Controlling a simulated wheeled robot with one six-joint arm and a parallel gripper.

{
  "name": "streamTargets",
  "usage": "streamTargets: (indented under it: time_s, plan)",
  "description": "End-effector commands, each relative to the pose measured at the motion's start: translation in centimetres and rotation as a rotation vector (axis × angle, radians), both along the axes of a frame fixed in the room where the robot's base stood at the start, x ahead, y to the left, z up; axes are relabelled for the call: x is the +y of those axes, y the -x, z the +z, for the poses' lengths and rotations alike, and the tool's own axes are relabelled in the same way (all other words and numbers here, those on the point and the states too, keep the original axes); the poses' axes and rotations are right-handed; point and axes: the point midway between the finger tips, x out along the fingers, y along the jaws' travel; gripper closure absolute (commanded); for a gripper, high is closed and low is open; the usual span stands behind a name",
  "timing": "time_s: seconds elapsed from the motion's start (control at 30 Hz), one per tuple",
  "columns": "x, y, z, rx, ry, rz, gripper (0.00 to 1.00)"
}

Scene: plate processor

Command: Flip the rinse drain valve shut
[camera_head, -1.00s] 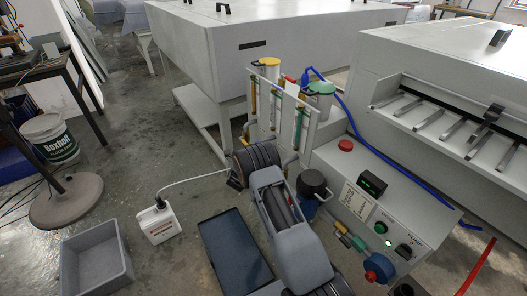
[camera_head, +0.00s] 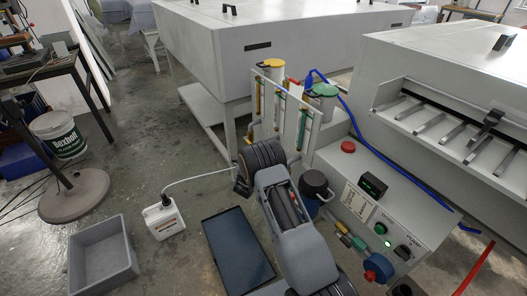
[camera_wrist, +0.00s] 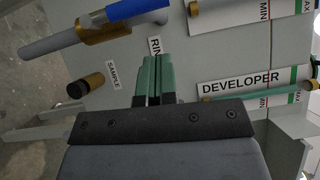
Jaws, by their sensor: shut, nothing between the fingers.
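In the wrist view, the valve's blue lever (camera_wrist: 138,10) is at the top edge, roughly in line with a grey pipe (camera_wrist: 48,46) and its brass body (camera_wrist: 103,30). The lever's upper part is cut off by the frame. My gripper (camera_wrist: 154,60) has green fingers, shut together and empty, just below the lever in the picture; I cannot tell whether they touch anything. A label starting "RIN" (camera_wrist: 154,46) is partly hidden behind the fingers. In the head view, my arm hides the gripper and the valve.
A "SAMPLE" label (camera_wrist: 113,75) and black-capped brass fitting (camera_wrist: 86,85) are left of the fingers; a "DEVELOPER" label (camera_wrist: 241,83) is right. In the head view, a grey bin (camera_head: 128,268), white jug (camera_head: 164,220) and dark tray (camera_head: 236,250) are on the floor. A control panel (camera_head: 350,195) stands right of my arm.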

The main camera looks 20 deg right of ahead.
Motion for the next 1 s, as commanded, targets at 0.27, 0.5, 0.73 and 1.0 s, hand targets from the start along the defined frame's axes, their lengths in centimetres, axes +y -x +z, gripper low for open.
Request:
streamTargets:
  time_s: [0.27,0.5,0.73,1.0]
  plan:
    - [3.7,3.9,0.2,0.001,0.000,-0.005,1.00]
    - [5.8,5.9,0.1,-0.001,0.000,-0.006,1.00]
    - [6.6,6.6,0.0,-0.001,-0.001,-0.006,1.00]
    - [6.7,6.6,0.0,-0.001,0.000,-0.005,1.00]
